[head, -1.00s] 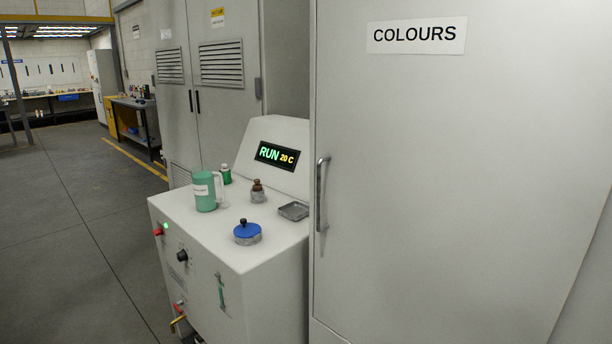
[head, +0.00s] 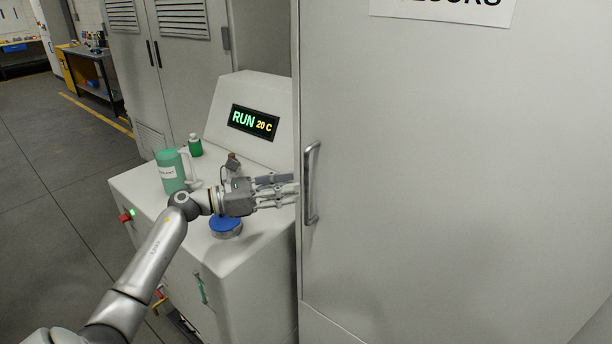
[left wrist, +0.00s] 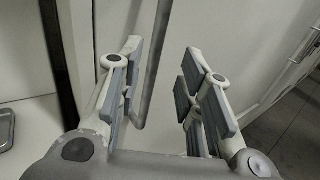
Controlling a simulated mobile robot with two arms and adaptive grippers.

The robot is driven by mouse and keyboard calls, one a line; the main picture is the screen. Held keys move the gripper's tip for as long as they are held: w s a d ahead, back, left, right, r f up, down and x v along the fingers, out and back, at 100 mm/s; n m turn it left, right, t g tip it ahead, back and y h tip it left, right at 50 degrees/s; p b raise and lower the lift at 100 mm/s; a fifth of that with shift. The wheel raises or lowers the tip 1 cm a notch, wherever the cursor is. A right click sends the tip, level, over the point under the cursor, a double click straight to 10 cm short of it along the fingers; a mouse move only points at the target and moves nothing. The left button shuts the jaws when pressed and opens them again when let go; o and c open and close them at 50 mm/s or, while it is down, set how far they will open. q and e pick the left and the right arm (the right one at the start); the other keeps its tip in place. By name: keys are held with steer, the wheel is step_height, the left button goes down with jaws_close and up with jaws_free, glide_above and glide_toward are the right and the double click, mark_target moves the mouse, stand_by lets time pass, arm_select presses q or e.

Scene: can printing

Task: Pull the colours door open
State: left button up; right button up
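The colours door (head: 430,180) is a tall light-grey cabinet door and looks shut; its sign is cut off at the top. Its vertical metal handle (head: 311,185) is on the left side of the door. My left gripper (head: 292,190) is open, fingers pointing right at the handle, with the tips just left of it. In the left wrist view the handle (left wrist: 150,85) shows between the two spread fingers of the gripper (left wrist: 164,52); I cannot see contact. My right gripper is not in view.
A white machine (head: 255,265) with a RUN display (head: 254,122) stands left of the door. On it are a green jug (head: 171,173), a blue-lidded pot (head: 226,226), a green bottle (head: 195,146) and a brown-topped bottle (head: 232,162), close around my left arm. The floor at far left is clear.

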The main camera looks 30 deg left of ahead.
arm_select(q)
steer(key=p+x, duration=0.2)
steer(key=x, duration=0.3)
steer(key=shift+w+a+f, duration=0.1)
steer(key=shift+w+f, duration=0.1)
steer(key=shift+w, duration=0.15)
steer(key=shift+c, duration=0.9)
steer(key=c, duration=0.5)
jaws_close()
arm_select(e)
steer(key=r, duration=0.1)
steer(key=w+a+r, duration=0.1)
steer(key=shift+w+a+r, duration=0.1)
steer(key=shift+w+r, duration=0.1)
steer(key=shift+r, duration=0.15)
